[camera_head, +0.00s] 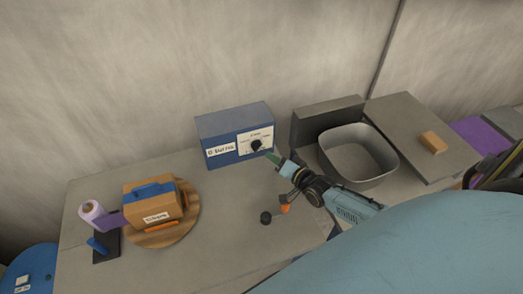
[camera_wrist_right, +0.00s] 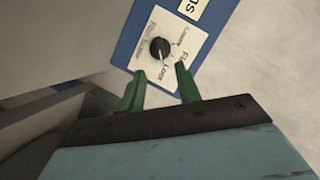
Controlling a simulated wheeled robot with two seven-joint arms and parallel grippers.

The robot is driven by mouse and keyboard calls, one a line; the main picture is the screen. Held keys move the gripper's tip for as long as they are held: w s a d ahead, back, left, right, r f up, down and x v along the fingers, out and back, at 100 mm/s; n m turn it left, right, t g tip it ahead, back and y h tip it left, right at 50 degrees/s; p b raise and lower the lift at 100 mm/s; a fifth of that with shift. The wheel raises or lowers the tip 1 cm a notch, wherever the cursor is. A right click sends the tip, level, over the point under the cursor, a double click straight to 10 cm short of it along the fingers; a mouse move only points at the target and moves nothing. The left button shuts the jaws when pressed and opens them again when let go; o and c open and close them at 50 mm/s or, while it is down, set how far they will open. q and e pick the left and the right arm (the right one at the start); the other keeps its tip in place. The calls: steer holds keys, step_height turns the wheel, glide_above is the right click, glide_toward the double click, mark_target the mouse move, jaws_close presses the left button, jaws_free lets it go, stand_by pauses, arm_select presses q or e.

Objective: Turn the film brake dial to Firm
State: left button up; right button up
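The film brake dial (camera_head: 256,145) is a black round knob on a white labelled plate on the front of a blue box (camera_head: 228,123). In the right wrist view the dial (camera_wrist_right: 159,49) shows a pale pointer line; the words around it are too small to read surely. My right gripper (camera_head: 272,156) is at the box front, just right of and below the dial. In the right wrist view its two green fingers (camera_wrist_right: 161,72) are apart with nothing between them, and the dial is just beyond their tips. My left gripper is not in view.
A grey basin (camera_head: 355,160) stands right of the box, near a raised board with a small tan block (camera_head: 433,142). At left, a cardboard box (camera_head: 152,204) sits on a round wooden board beside a purple film roll (camera_head: 93,212). A small black-and-orange handle (camera_head: 267,217) is below my right gripper.

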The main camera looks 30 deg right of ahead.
mark_target(259, 148)
steer(key=b+x, duration=0.2)
steer(key=x, duration=0.5)
steer(key=shift+f, duration=0.1)
steer(key=shift+w, duration=0.4)
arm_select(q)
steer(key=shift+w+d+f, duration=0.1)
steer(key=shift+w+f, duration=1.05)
arm_select(e)
jaws_close()
